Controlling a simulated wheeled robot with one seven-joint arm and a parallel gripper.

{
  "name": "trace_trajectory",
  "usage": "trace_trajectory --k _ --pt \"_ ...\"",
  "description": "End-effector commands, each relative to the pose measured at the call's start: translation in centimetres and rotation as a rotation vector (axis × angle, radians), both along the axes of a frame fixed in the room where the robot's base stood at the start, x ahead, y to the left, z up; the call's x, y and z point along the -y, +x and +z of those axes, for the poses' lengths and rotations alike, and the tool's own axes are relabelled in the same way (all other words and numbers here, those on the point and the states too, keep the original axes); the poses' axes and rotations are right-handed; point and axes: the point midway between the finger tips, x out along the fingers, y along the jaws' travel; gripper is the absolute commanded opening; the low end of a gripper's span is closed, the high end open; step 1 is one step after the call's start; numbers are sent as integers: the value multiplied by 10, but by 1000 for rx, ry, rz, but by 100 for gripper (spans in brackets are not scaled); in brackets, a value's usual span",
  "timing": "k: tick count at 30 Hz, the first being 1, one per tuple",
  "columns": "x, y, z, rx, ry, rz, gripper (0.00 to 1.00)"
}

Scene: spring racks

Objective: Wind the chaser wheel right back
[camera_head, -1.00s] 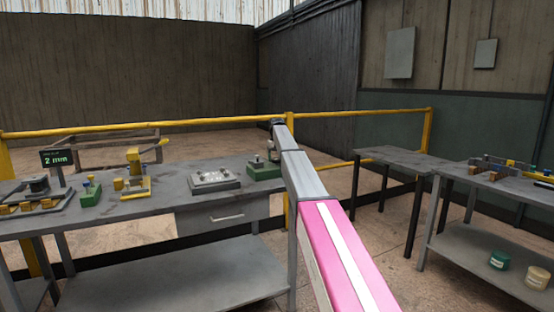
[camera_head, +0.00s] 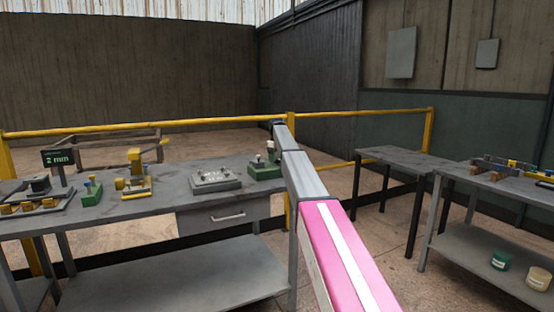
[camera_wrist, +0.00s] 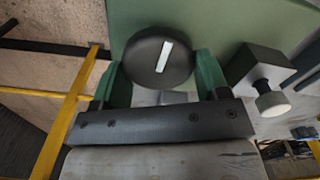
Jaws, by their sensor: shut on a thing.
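A round black wheel (camera_wrist: 146,60) with a white line on its face is in the middle of the wrist view, against a green surface (camera_wrist: 225,25). I take it to be the chaser wheel. My gripper (camera_wrist: 163,72) has one green finger on each side of it and is shut on it. The white line is nearly upright, leaning slightly right at its top. In the head view, a green block (camera_head: 266,171) with a small fixture on top stands at the bench's right end, beside my arm. My arm hides the gripper there.
A dark block with a pale round knob (camera_wrist: 271,103) sits close right of my gripper. On the bench (camera_head: 150,205) stand a grey plate fixture (camera_head: 215,182), a yellow device (camera_head: 136,175) and a "2 mm" display (camera_head: 57,159). A yellow rail (camera_head: 200,124) runs behind.

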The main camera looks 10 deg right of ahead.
Motion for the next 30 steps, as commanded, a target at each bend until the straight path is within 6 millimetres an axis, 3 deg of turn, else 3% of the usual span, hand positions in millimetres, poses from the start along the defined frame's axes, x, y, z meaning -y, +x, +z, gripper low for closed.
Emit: trace_trajectory --k 13,14,16,30 --pt "0 1 1 2 1 11 45" --pt "0 1 1 2 1 10 72" --pt "0 1 1 2 1 10 94" --pt "0 1 9 1 0 10 94"
